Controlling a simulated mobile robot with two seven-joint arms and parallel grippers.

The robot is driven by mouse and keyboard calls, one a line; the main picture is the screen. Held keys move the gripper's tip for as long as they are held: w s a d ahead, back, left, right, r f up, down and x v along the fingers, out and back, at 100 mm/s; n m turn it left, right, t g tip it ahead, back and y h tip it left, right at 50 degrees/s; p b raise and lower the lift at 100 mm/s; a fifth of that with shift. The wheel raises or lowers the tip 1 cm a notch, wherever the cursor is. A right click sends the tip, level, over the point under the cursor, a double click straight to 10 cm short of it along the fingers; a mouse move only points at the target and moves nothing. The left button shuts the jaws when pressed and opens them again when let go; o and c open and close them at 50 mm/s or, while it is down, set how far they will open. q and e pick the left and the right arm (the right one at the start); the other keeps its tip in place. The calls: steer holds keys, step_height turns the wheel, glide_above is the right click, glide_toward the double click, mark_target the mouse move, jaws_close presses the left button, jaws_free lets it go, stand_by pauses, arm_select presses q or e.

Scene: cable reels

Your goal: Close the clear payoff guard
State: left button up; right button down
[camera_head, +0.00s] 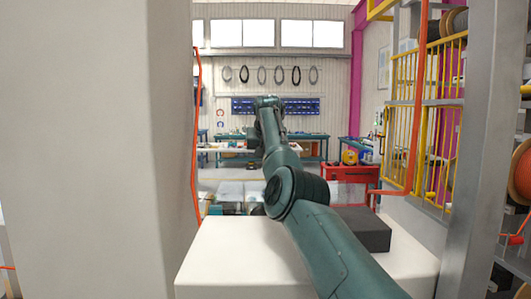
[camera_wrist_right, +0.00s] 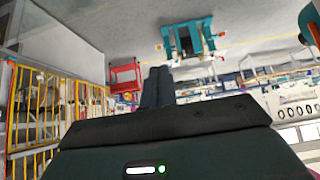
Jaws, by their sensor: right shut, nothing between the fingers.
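My right arm reaches up from the lower right in the head view. Its far end (camera_head: 268,104) is raised over the middle of the scene, and its fingers cannot be made out there. In the right wrist view the two dark fingers of my right gripper (camera_wrist_right: 157,87) lie side by side, shut and empty, touching nothing I can see. A faint clear panel (camera_head: 347,194) shows right of my arm, above a dark grey block; I cannot tell whether it is the payoff guard or how far open it stands. My left gripper is out of view.
A large pale block (camera_head: 95,150) fills the left. A white surface (camera_head: 225,255) with a dark grey block (camera_head: 362,230) lies below my arm. Yellow railings (camera_head: 436,110) and a grey post (camera_head: 480,140) stand at the right. A red cart (camera_head: 357,172) is farther back.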

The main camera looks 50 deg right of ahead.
stand_by(0.3)
steer(key=b+v, duration=0.3)
steer(key=v, duration=1)
steer(key=shift+r+b, duration=0.15)
steer(key=shift+b, duration=0.2)
steer(key=shift+a, duration=0.1)
